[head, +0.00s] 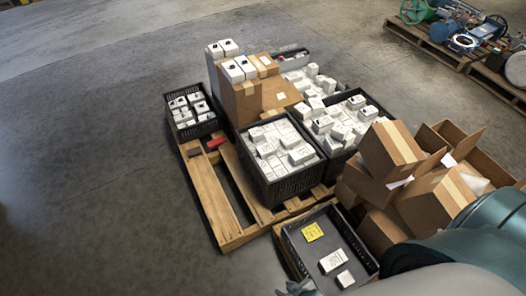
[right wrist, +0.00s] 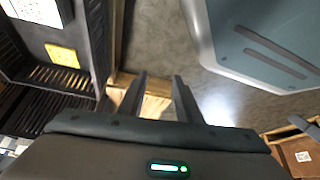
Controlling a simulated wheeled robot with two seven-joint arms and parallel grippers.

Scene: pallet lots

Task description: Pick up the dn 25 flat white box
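A dark shallow crate (head: 290,243) at the bottom of the head view holds a flat white box (head: 333,261), a smaller white box (head: 345,279) and a yellow label (head: 312,232). Print on the boxes is too small to read, so I cannot tell which is dn 25. In the right wrist view, a white box (right wrist: 38,10) and the yellow label (right wrist: 62,55) show inside the crate at upper left. My right gripper (right wrist: 160,78) is open and empty, outside the crate wall. In the head view only a bit of it (head: 298,288) shows by the crate's near edge. My left gripper is not in view.
A wooden pallet (head: 209,194) bears black crates (head: 287,188) full of white boxes and cardboard boxes (head: 240,103). More cardboard cartons (head: 391,150) are stacked right of the shallow crate. My arm covers the lower right. The floor at left is clear.

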